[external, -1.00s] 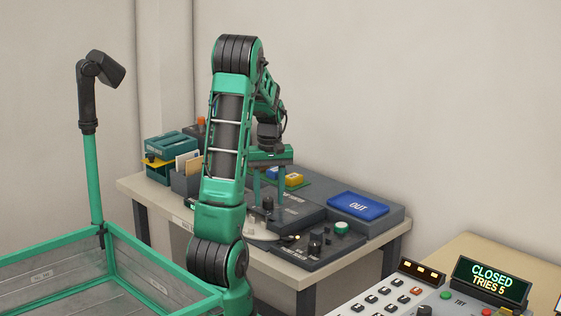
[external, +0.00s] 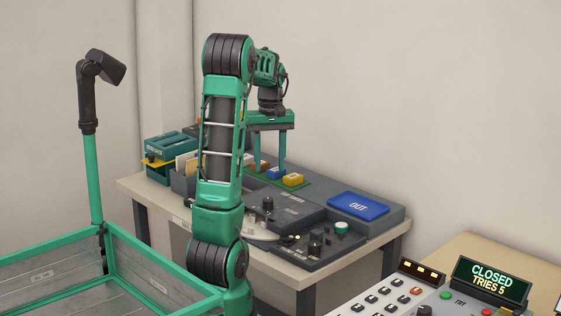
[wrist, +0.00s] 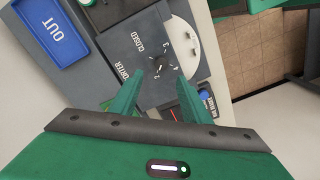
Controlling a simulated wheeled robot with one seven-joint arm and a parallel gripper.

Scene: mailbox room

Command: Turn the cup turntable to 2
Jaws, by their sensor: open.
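The cup turntable shows in the wrist view as a pale, partly visible disc (wrist: 190,45) beside a dark panel. A black knob (wrist: 158,66) stands on that panel, with small numerals around it and the word CLOSED nearby. In the external view the pale disc (external: 262,236) is partly hidden by my arm, and a dark knob (external: 267,205) stands behind it. My gripper (external: 269,168) is open and empty, pointing down above the desk. In the wrist view my gripper (wrist: 160,80) has its fingers apart on either side below the knob, without visible contact. The knob's pointer is too small to read.
A blue OUT tray (external: 357,205) lies at the right of the desk. Yellow (external: 293,180) and blue blocks sit on a green mat close to my fingers. A small control panel (external: 318,243) is at the front. A keypad console (external: 400,295) stands at lower right.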

